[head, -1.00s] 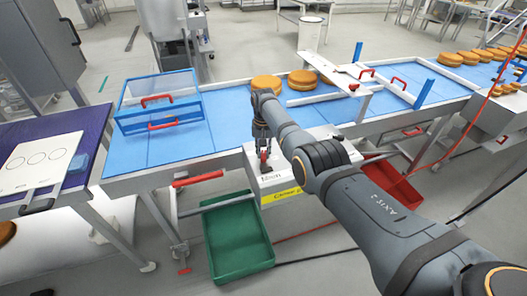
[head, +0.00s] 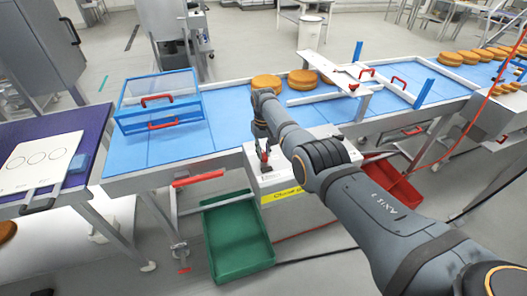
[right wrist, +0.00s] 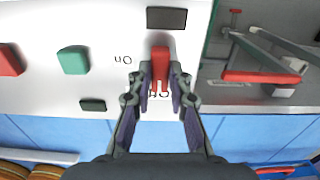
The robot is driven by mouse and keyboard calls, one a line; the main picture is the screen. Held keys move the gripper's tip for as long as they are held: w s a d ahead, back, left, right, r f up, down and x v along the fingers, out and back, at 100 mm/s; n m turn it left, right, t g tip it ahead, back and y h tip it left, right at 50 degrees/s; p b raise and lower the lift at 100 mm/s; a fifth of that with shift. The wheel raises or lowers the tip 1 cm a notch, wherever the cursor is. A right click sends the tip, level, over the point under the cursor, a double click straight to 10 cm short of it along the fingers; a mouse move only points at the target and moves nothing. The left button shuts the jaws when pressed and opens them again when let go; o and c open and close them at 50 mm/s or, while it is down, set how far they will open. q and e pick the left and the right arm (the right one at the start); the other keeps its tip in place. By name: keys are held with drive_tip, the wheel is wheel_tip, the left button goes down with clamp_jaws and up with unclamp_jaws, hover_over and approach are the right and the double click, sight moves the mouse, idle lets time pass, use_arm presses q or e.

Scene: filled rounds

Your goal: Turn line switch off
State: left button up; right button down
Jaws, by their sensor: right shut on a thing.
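The line switch is a red lever (right wrist: 160,62) on a white control box (head: 285,178) at the near edge of the conveyor. My right gripper (right wrist: 160,80) is shut on the lever, with a finger on each side of it. In the head view the right gripper (head: 264,148) reaches down to the box, and a bit of red shows at its tips. In the right wrist view an "Off" label, partly covered, lies by the lever's end, and an "On" label lies to its left. The lever's base is partly hidden by the fingers. My left gripper is not in view.
A green button (right wrist: 73,60) and a red button (right wrist: 10,60) sit beside the lever. The blue conveyor (head: 160,150) carries filled rounds (head: 302,79) and a clear blue-framed cover (head: 160,100). A green crate (head: 238,240) and a red crate (head: 395,183) stand below.

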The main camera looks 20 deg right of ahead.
sight(263, 154)
drive_tip(key=c, duration=1.2)
unclamp_jaws()
wheel_tip(263, 154, up, 12)
